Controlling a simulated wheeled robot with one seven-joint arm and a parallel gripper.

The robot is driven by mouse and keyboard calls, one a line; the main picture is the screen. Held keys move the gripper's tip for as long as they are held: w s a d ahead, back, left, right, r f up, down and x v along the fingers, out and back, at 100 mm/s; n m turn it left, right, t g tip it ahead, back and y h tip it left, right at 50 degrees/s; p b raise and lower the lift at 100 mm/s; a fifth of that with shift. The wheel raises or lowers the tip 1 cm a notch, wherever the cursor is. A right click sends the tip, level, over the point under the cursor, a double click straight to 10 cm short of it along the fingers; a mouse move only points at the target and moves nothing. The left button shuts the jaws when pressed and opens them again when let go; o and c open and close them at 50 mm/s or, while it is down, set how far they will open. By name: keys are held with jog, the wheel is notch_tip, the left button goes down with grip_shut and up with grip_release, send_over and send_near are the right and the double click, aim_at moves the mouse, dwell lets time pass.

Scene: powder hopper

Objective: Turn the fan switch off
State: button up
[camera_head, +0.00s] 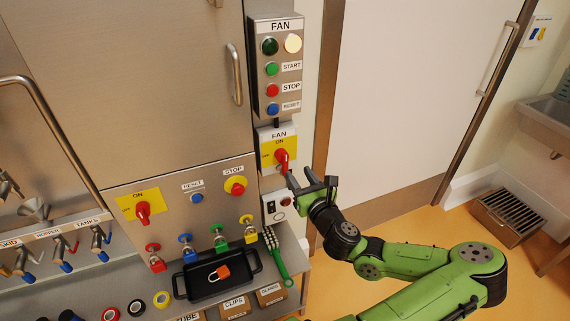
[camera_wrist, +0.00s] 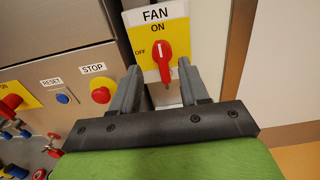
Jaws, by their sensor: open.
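The fan switch (camera_head: 282,158) is a red rotary knob on a yellow plate under the FAN label. In the wrist view the knob (camera_wrist: 160,62) stands upright, pointing to ON at the top; OFF is marked at the left. My gripper (camera_head: 304,177) is just below and right of the knob in the head view. It also shows in the wrist view (camera_wrist: 160,74), open and empty, with one finger on each side of the knob's lower part. I cannot tell whether the fingertips reach around the knob; no clear contact shows.
Above is the FAN button box (camera_head: 278,75) with its light lit. Left are a yellow-red stop button (camera_head: 236,186) and another red ON/OFF knob (camera_head: 143,211). A small socket box (camera_head: 279,206) sits below the switch. A black tray (camera_head: 215,276) and green brush (camera_head: 277,258) lie lower.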

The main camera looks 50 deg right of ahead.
aim_at(286, 156)
jog(key=p+x, duration=0.1)
jog(key=x, duration=0.9)
jog(key=shift+w+d, duration=0.2)
jog(key=shift+w, duration=0.1)
grip_shut()
